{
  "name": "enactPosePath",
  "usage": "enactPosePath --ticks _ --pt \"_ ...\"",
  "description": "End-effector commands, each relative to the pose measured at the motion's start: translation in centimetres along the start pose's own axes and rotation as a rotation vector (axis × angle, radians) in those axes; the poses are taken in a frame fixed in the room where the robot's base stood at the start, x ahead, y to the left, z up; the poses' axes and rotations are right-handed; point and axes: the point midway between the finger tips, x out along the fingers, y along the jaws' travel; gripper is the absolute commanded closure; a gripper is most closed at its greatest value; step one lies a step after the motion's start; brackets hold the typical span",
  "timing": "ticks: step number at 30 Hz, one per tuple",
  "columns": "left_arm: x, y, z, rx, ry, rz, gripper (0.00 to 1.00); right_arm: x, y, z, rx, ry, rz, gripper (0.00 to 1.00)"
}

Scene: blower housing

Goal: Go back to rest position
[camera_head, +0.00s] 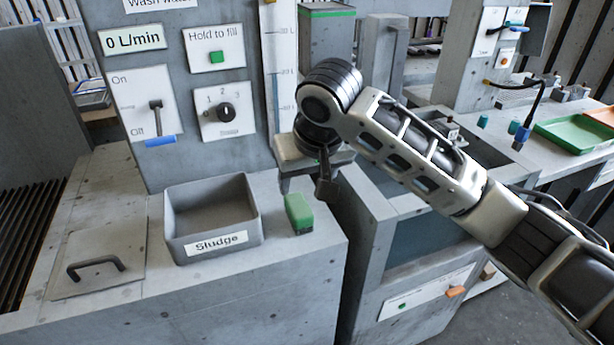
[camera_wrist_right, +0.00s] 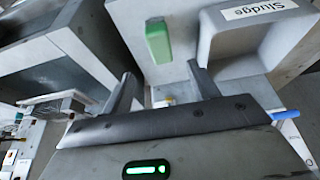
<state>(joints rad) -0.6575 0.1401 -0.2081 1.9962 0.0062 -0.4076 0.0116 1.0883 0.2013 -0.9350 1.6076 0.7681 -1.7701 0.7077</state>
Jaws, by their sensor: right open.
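My right gripper (camera_head: 305,188) is above the counter in the head view, close behind a small green block (camera_head: 298,213) with a dark base. In the right wrist view, the two fingers of my right gripper (camera_wrist_right: 161,74) are apart with nothing held between them. The green block (camera_wrist_right: 158,42) lies on the counter beyond the fingertips, apart from them. My right arm reaches in from the lower right of the head view. My left gripper is not in view.
A grey bin labelled Sludge (camera_head: 213,248) stands left of the block. A lid with a dark handle (camera_head: 96,266) lies farther left. A control panel (camera_head: 190,95) with a lever and knob rises behind. Green and orange trays (camera_head: 573,135) are at right.

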Motion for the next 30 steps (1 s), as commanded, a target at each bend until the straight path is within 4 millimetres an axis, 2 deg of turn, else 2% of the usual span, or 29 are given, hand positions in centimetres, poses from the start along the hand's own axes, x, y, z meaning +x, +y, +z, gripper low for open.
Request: enactPosePath --ticks 7,11,16,20,25,30 --pt "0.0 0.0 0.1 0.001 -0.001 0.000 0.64 0.2 -0.1 0.2 -0.002 -0.001 -0.005 0.40" --pt "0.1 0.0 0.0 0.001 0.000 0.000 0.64 1.7 -0.9 2.0 -0.020 -0.006 -0.053 0.40" --pt "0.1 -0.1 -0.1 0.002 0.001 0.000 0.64 4.8 -2.3 7.3 -0.036 0.005 -0.171 0.40" --pt "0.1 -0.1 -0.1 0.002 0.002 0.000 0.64 6.5 -2.1 12.0 -0.010 0.028 -0.227 0.40" --pt "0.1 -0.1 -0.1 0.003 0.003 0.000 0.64 8.0 0.1 18.8 0.055 0.042 -0.217 0.40" --pt "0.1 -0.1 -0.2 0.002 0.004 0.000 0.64 8.2 3.3 25.7 0.109 0.023 -0.135 0.40"
